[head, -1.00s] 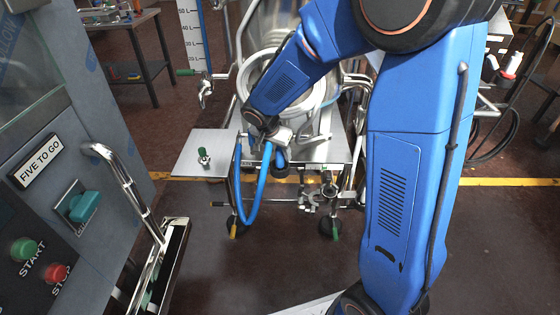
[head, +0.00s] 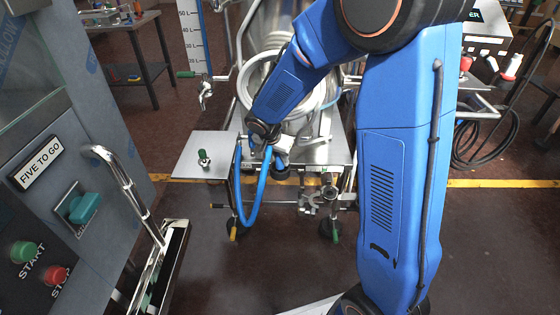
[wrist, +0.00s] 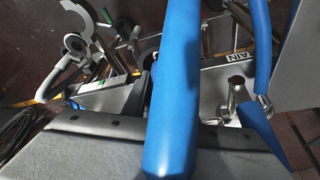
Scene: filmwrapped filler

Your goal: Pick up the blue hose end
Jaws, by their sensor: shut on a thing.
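The blue hose (head: 247,212) hangs in a U-shaped loop in front of the metal cart. Both legs of the loop rise to the cart's top edge, near my gripper (head: 276,148). In the wrist view the blue hose (wrist: 175,85) runs top to bottom through the middle, very close to the camera. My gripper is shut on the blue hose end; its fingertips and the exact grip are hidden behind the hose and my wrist. Another blue hose stretch (wrist: 258,50) shows at the right of the wrist view.
A coiled pale hose (head: 250,82) is behind my wrist. A grey machine with a curved chrome handle (head: 124,180) stands at left. Open floor lies in front of the cart.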

